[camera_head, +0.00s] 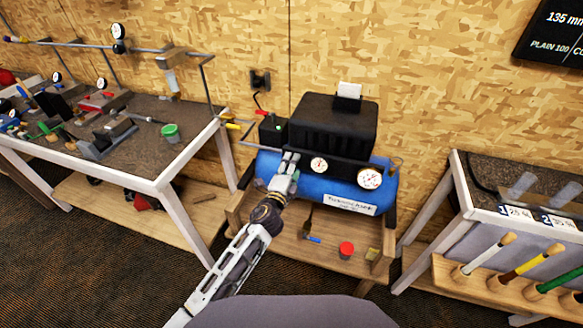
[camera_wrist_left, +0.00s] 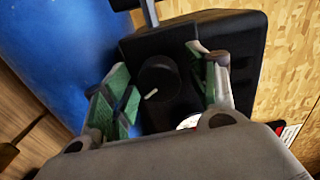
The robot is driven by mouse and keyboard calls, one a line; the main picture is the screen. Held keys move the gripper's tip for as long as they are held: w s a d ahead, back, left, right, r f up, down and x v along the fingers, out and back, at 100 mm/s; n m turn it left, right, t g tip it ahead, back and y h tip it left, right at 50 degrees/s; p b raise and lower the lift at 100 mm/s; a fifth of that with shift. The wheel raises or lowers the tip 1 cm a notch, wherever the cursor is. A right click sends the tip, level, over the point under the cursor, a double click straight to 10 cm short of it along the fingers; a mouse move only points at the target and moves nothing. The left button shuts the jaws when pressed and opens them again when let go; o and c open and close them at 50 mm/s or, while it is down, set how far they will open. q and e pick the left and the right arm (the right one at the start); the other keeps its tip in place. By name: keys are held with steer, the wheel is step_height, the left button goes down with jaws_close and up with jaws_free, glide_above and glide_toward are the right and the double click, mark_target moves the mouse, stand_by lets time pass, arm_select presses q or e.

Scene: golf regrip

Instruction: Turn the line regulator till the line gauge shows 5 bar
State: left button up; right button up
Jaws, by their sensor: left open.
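The blue compressor tank (camera_head: 270,167) carries two white dial gauges, a smaller one (camera_head: 319,164) and a larger one (camera_head: 370,178). Their needles are too small to read, and I cannot tell which is the line gauge. A round black knob (camera_wrist_left: 158,78) with a pale mark, apparently the line regulator, shows in the left wrist view. My left gripper (camera_head: 290,158) is at the left of the gauges; in the wrist view its green-padded fingers (camera_wrist_left: 160,66) stand open on either side of the knob, apparently not touching it. In the head view the gripper hides the knob.
A black housing (camera_head: 333,122) tops the compressor. The low wooden shelf below holds a red-lidded can (camera_head: 346,250) and a brush (camera_head: 309,232).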

arm_select(q)
steer(key=v, duration=1.2)
stand_by(0.7)
stand_by(0.4)
